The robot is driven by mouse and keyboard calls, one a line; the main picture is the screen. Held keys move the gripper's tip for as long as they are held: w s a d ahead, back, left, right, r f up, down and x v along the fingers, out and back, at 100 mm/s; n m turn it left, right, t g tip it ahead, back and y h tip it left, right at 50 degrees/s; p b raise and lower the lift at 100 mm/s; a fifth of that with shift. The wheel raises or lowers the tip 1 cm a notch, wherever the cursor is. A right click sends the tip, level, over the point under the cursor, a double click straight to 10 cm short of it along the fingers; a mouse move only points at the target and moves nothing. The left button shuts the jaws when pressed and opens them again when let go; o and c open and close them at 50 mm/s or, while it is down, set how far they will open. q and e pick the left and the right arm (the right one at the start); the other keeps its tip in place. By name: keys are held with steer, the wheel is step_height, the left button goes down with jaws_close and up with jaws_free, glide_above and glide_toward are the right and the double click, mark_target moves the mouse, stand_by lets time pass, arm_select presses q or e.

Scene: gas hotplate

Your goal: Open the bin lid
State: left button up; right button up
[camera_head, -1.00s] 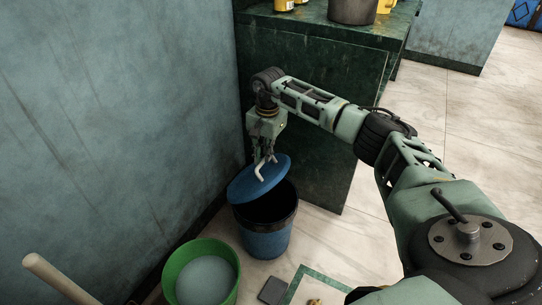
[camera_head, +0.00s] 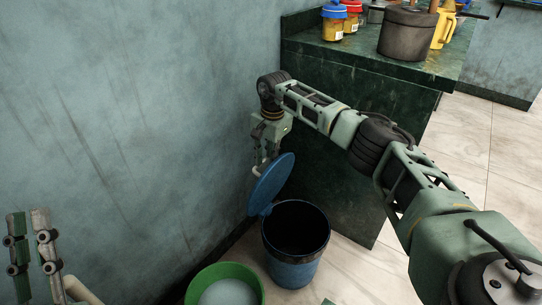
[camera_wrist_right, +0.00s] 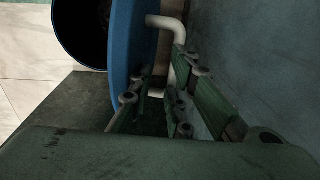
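The blue bin (camera_head: 292,263) stands on the floor below the counter, its dark opening facing up. Its blue lid (camera_head: 272,184) is tilted up steeply at the left side of the bin, clear of most of the opening. The lid also shows edge-on in the right wrist view (camera_wrist_right: 128,50). My right gripper (camera_head: 262,160) is at the lid's outer face. In the right wrist view its fingers close around the pale bent handle (camera_wrist_right: 180,68); the exact contact is partly hidden. My left gripper (camera_head: 29,217) is at the lower left, fingers apart and empty.
A green bucket (camera_head: 250,273) with pale contents stands left of the bin. A wall (camera_head: 140,120) is close on the left. A dark green counter (camera_head: 345,180) bearing a pot (camera_head: 406,35) and yellow containers stands behind. Pale floor is clear at the right.

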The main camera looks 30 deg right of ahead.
steer(key=shift+s+d+f, duration=0.1)
steer(key=shift+s+f, duration=0.1)
steer(key=shift+f, duration=0.45)
steer(key=shift+s+d+f, duration=0.1)
steer(key=shift+s+f, duration=0.05)
steer(key=shift+f, duration=0.5)
arm_select(q)
steer(key=shift+w+d+f, duration=0.1)
steer(key=shift+w+f, duration=0.1)
steer(key=shift+w, duration=0.1)
arm_select(e)
steer(key=shift+r, duration=0.2)
